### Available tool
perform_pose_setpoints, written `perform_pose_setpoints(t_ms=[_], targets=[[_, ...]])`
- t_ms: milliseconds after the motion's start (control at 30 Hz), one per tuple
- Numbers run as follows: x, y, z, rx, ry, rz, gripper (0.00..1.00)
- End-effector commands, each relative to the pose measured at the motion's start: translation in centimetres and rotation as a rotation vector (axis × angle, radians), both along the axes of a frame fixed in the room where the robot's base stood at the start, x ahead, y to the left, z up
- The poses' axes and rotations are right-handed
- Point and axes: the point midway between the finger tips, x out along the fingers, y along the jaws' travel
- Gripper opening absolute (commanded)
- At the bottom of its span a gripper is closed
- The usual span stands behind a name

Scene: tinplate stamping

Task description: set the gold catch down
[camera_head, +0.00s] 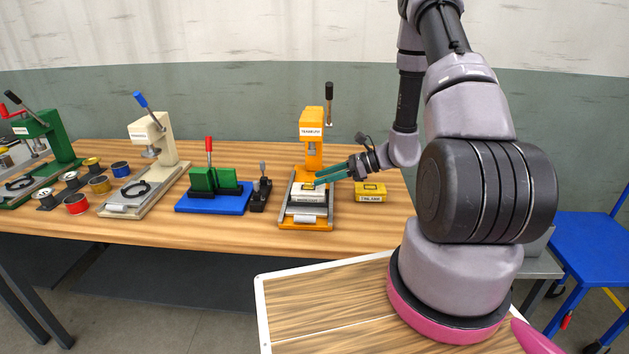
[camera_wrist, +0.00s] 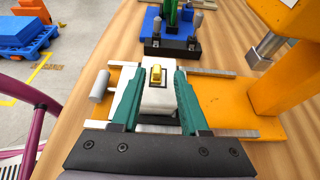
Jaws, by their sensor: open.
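The gold catch (camera_wrist: 157,74) shows in the wrist view as a small yellow piece resting on top of a white block (camera_wrist: 159,101). The block sits on the bed of the orange press (camera_head: 312,134); it also shows in the head view (camera_head: 308,195). My gripper (camera_wrist: 157,80) is open, its two green fingers on either side of the block and the catch, with gaps visible beside the catch. In the head view my gripper (camera_head: 319,183) reaches in from the right, low over the press bed, and its fingers partly hide the block's top.
A yellow box (camera_head: 370,191) stands right of the press. A small black clamp (camera_head: 261,194) and a blue-based green fixture (camera_head: 213,199) stand to its left. Farther left are a cream press (camera_head: 147,140), several spools and a green press (camera_head: 50,140). The table front (camera_head: 235,232) is clear.

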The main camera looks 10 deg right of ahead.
Motion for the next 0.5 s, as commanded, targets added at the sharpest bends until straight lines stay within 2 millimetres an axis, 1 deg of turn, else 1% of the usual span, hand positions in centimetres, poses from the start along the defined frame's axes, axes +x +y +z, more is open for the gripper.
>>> perform_pose_setpoints(t_ms=[33, 200, 333, 500], targets=[[-0.2, -1.2, 0.5, -0.001, -0.003, -0.004, 0.44], [-1.3, -4.4, 1.9, 0.0, -0.001, -0.005, 0.44], [-1.9, -6.3, 2.7, -0.001, -0.002, -0.002, 0.44], [-2.4, -7.4, 3.2, 0.0, 0.0, 0.0, 0.44]])
